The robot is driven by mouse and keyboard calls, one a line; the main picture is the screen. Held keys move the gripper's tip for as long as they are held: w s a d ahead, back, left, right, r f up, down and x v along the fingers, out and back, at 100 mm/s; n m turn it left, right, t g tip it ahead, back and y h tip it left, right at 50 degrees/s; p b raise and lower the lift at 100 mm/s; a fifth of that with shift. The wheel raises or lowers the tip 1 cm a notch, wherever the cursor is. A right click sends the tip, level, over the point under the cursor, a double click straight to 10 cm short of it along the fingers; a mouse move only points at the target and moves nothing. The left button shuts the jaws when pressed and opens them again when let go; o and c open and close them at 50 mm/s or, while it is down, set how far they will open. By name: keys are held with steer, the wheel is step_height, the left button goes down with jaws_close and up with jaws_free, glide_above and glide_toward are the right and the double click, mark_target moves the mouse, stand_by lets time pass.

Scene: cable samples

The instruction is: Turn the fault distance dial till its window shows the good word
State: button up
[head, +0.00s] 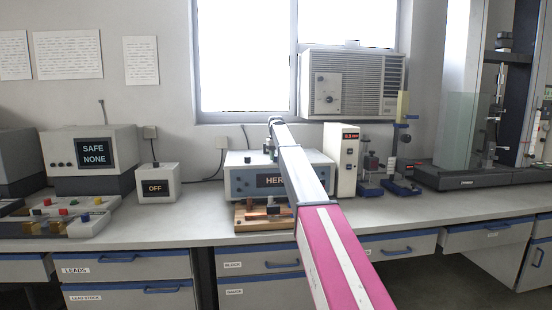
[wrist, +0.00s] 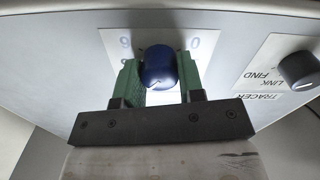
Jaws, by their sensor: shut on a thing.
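The fault distance dial is a dark blue round knob (wrist: 158,65) on a pale scale plate in the wrist view, with a few digits showing beside it. My gripper (wrist: 160,78) has its two green fingers on either side of the knob, shut on it. In the head view the grey-blue instrument (head: 240,173) stands on the bench, and its dark window (head: 267,182) shows the letters HER. Anything after those letters is hidden by my arm, which also hides the knob there.
A second, dark grey knob (wrist: 298,68) marked LINK, FIND and TRACER sits right of the dial in the wrist view. A wooden block (head: 250,218) lies in front of the instrument, and a cream unit (head: 341,160) with a red display stands to its right.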

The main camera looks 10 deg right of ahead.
steer(key=o, duration=0.9)
steer(key=shift+r, duration=0.1)
step_height(320, 180, up, 11)
steer(key=shift+f, duration=0.15)
